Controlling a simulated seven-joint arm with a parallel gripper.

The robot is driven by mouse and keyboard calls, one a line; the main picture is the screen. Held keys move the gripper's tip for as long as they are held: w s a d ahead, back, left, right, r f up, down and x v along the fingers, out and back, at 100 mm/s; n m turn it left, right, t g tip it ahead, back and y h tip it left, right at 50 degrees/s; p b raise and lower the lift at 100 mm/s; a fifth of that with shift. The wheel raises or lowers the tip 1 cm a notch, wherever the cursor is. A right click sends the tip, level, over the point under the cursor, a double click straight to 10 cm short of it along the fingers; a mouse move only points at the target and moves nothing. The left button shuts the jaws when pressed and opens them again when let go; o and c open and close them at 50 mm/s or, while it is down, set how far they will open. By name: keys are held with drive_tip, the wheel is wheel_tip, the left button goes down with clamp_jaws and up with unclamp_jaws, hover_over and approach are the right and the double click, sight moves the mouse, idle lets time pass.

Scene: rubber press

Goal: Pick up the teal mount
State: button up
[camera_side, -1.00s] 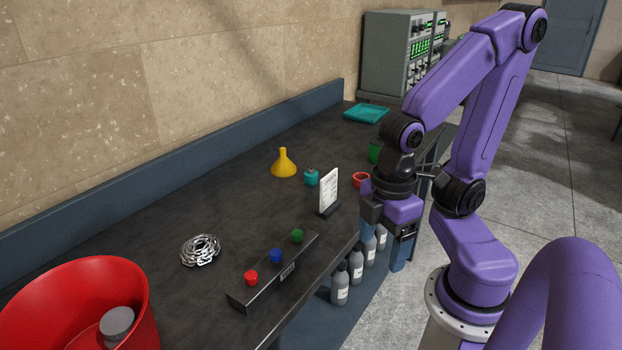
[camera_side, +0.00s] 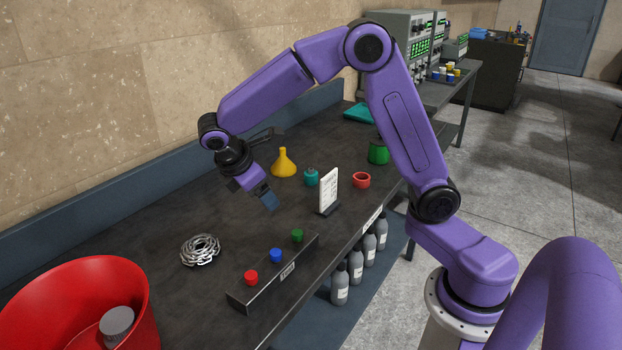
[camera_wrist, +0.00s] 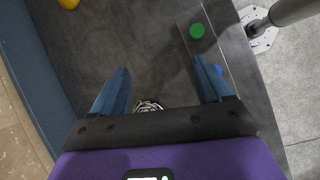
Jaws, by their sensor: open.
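The teal mount (camera_side: 311,177) is a small teal piece with a darker top. It stands upright on the dark bench in the side view, between the yellow funnel (camera_side: 284,165) and the white sign (camera_side: 328,190). My gripper (camera_side: 270,202) is above the bench, to the left of the mount and apart from it, tilted with its fingers toward the lower right. In the wrist view my gripper (camera_wrist: 162,70) has its two blue fingers wide apart with nothing between the tips. The mount does not show in the wrist view.
A metal chain (camera_side: 200,250) and a strip with red, blue and green knobs (camera_side: 275,275) lie nearer the camera. A red ring-shaped cup (camera_side: 361,180), green container (camera_side: 378,153) and teal tray (camera_side: 358,114) stand farther back. A large red bin (camera_side: 75,300) is at lower left.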

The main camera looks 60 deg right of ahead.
drive_tip(key=w+d+f+g+h, duration=0.2)
drive_tip(key=w+d+f+h, duration=0.1)
drive_tip(key=w+d, duration=0.6)
drive_tip(key=g+h, duration=0.3)
approach(309, 169)
drive_tip(key=shift+h, duration=0.3)
drive_tip(key=x, duration=0.7)
drive_tip(key=shift+s+d+r, duration=0.1)
drive_tip(key=shift+s+r, duration=0.05)
drive_tip(key=shift+s, duration=0.05)
drive_tip(key=shift+f+x, duration=0.2)
drive_tip(key=shift+x, duration=1.15)
drive_tip(key=shift+f+x, duration=0.25)
drive_tip(key=shift+x, duration=1.05)
drive_tip(key=c, duration=1.1)
